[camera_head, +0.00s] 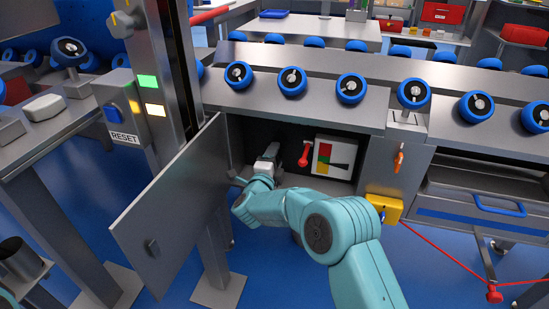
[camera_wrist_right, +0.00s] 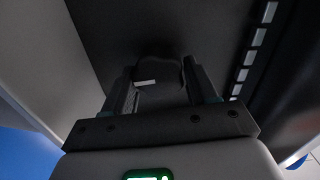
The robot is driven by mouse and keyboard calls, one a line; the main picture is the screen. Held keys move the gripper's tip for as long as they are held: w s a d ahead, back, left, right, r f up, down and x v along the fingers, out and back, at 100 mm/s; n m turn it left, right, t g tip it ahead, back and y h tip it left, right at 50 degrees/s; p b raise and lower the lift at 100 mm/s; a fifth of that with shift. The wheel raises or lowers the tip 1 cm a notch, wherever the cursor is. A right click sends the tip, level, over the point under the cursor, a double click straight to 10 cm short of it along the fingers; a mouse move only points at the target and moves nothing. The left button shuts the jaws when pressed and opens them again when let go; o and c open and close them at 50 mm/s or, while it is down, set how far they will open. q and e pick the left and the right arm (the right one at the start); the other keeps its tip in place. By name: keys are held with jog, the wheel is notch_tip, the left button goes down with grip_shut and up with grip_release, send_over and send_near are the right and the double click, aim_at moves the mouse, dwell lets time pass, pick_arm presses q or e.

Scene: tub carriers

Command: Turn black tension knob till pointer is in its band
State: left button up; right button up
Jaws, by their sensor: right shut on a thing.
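My right gripper (camera_head: 268,158) reaches into the open cabinet under the roller conveyor. In the right wrist view, the gripper (camera_wrist_right: 162,80) is shut on the black tension knob (camera_wrist_right: 160,70), a dark rounded shape with a white mark, between its two fingers. In the head view the knob is hidden by the gripper and the dark interior. To the right of it is a white gauge (camera_head: 345,152) with red, yellow and green bands. Its pointer is too small to read surely against the bands.
The grey cabinet door (camera_head: 175,205) stands open to the left of my arm. A red handle (camera_head: 304,155) sits between gripper and gauge. A yellow box (camera_head: 384,208) with a red cord is at the right. A post with a RESET panel (camera_head: 125,138) stands left.

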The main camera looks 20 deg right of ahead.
jog(key=shift+a+f+m, duration=0.1)
jog(key=shift+f+m, duration=0.1)
jog(key=shift+m, duration=0.4)
jog(key=o, duration=1)
jog(key=shift+r, duration=0.1)
jog(key=shift+c, duration=0.2)
jog(key=shift+s+a, duration=0.2)
jog(key=shift+s, duration=0.05)
pick_arm(q)
jog(key=s+r+g+p, duration=0.1)
jog(key=s+r+p, duration=0.2)
jog(key=r+p, duration=0.1)
jog(key=shift+s+d+r+p, duration=0.3)
jog(key=shift+d+r+p, duration=0.05)
jog(key=shift+r+p, duration=0.1)
pick_arm(e)
jog(key=v, duration=1.5)
jog(key=shift+s+a, duration=0.2)
jog(key=shift+s, duration=0.1)
